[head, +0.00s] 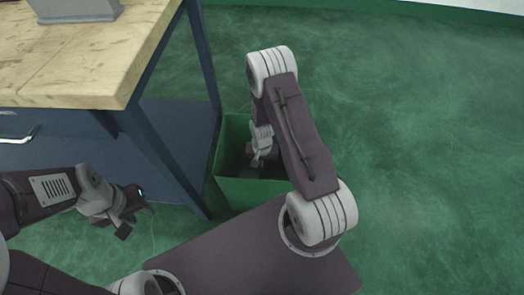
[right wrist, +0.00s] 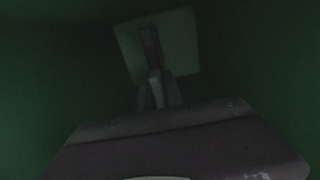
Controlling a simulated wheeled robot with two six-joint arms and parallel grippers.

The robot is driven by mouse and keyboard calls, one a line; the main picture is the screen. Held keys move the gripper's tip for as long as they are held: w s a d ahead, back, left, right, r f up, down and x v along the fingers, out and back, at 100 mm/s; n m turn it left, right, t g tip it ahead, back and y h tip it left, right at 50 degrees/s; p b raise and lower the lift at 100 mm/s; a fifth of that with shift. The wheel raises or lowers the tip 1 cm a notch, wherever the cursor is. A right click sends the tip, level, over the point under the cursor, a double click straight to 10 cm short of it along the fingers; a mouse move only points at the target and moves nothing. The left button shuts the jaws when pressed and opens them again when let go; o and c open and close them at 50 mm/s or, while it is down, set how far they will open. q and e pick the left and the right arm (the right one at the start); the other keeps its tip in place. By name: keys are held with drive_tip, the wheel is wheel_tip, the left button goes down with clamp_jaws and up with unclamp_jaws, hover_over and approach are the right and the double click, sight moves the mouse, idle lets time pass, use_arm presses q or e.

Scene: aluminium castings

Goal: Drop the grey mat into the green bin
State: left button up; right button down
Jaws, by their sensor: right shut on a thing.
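The green bin (head: 247,193) stands on the floor beside the workbench, its open top facing up. My right arm reaches down into it, and my right gripper (head: 260,163) is inside the bin walls. In the right wrist view my right gripper (right wrist: 155,88) is shut on a flat, pale grey-green square, which I take to be the grey mat (right wrist: 181,47). The surroundings there are dark green. The mat cannot be made out clearly in the head view. My left gripper (head: 134,218) is open and empty, left of the bin and in front of the workbench.
A workbench with a wooden top (head: 75,65) and blue legs stands at the left, with a grey object (head: 75,8) on it. A blue leg (head: 170,165) is close to the bin's left side. The green floor (head: 430,150) at the right is clear.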

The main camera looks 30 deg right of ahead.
drive_tip(key=shift+f+b, duration=3.85)
drive_tip(key=shift+f, duration=1.65)
drive_tip(key=c, duration=1.5)
unclamp_jaws()
drive_tip(key=shift+o, duration=0.2)
wheel_tip(320, 180, up, 13)
drive_tip(key=p, duration=0.9)
drive_tip(key=shift+r, duration=0.1)
drive_tip(key=s+a+r+n, duration=0.1)
drive_tip(key=s+r+n, duration=0.1)
drive_tip(key=r, duration=0.5)
drive_tip(key=s+a+r+n, duration=0.2)
drive_tip(key=s+r, duration=0.1)
drive_tip(key=r, duration=0.4)
drive_tip(key=s+a+r+n+t, duration=0.1)
drive_tip(key=s+r+n, duration=0.1)
drive_tip(key=r, duration=0.6)
drive_tip(key=shift+s+a, duration=0.35)
drive_tip(key=shift+s, duration=0.3)
